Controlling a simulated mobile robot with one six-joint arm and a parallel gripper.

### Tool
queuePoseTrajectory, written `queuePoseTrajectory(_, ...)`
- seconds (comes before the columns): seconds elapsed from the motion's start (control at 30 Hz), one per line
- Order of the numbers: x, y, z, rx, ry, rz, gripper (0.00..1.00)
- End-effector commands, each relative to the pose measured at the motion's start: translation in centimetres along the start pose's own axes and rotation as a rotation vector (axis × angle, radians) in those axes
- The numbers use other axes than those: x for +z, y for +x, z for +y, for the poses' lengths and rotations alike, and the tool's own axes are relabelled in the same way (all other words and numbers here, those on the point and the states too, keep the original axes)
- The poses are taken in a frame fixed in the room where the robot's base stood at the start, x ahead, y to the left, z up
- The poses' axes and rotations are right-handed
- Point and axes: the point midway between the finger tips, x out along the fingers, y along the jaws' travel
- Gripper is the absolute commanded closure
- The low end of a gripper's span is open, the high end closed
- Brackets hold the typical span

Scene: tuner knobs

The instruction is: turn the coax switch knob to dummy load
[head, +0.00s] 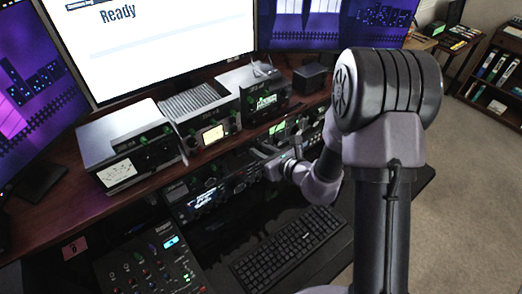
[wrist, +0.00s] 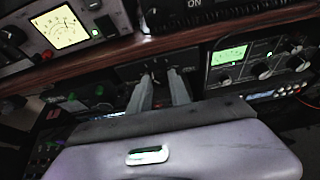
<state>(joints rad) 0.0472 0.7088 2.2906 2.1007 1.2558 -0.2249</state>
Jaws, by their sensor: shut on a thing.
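The coax switch is a small dark panel (wrist: 128,72) under the desk shelf in the wrist view, with small white marks along its upper part. My gripper (wrist: 160,77) reaches to its front, with one grey finger on each side of the dark knob. The gripper is shut on the knob, which is mostly hidden between the fingers. I cannot read the labels or tell where the knob points. In the head view my gripper (head: 265,152) is at the row of equipment under the shelf, and my arm hides part of that row.
A radio with a green-lit meter (wrist: 230,54) sits just right of the switch. A lit analog meter (wrist: 62,26) stands on the shelf above left. In the head view a keyboard (head: 290,248) and a mixer (head: 150,262) lie below, and monitors stand behind.

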Motion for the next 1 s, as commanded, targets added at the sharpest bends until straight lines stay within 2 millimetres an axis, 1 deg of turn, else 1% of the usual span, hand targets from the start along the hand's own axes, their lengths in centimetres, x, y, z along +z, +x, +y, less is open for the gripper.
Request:
queuePoseTrajectory(0.27, 0.10, -0.12, -0.19, 0.058, 0.143, 0.003, 1.00)
queuePoseTrajectory(1.0, -0.43, 0.10, -0.70, 0.326, 0.788, 0.003, 1.00)
